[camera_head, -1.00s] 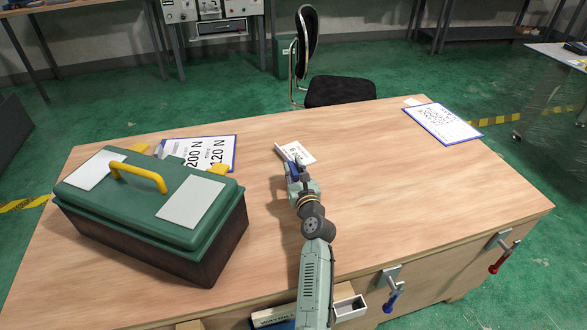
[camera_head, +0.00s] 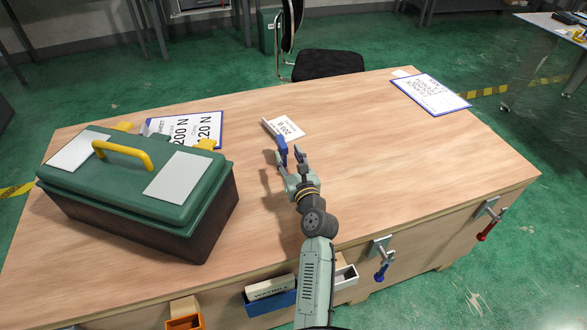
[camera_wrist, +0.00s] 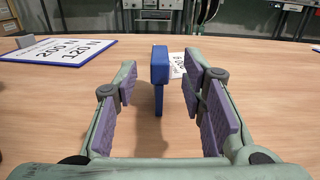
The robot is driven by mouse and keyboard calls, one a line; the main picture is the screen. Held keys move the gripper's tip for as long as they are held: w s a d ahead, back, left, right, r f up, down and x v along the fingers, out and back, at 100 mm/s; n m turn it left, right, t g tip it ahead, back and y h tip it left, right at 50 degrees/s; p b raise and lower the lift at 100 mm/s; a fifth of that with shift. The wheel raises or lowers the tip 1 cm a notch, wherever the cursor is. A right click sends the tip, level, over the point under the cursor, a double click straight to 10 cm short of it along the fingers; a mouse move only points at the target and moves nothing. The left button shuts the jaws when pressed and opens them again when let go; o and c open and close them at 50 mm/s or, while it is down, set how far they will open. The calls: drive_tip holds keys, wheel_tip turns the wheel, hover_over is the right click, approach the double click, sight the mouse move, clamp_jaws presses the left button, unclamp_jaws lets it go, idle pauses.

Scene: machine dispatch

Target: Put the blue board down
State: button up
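A board with a blue edge and "200 N" and "120 N" on its white face (camera_head: 190,128) lies flat behind the green toolbox; it also shows at the left in the wrist view (camera_wrist: 62,49). Another blue-edged board (camera_head: 430,94) lies flat at the table's back right. My gripper (camera_head: 291,157) is open and empty above the middle of the table. Just ahead of its fingers is a blue upright piece (camera_head: 281,149), with a thick top and thin stem in the wrist view (camera_wrist: 159,66). I cannot tell whether it touches the table.
The green toolbox (camera_head: 140,190) with a yellow handle fills the table's left. A small white card (camera_head: 286,128) lies beyond the blue piece. Open drawers (camera_head: 270,299) and clamps (camera_head: 383,258) line the front edge. The table's right half is mostly clear.

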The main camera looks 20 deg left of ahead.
drive_tip(key=shift+b+v, duration=0.35)
drive_tip(key=shift+v, duration=1.9)
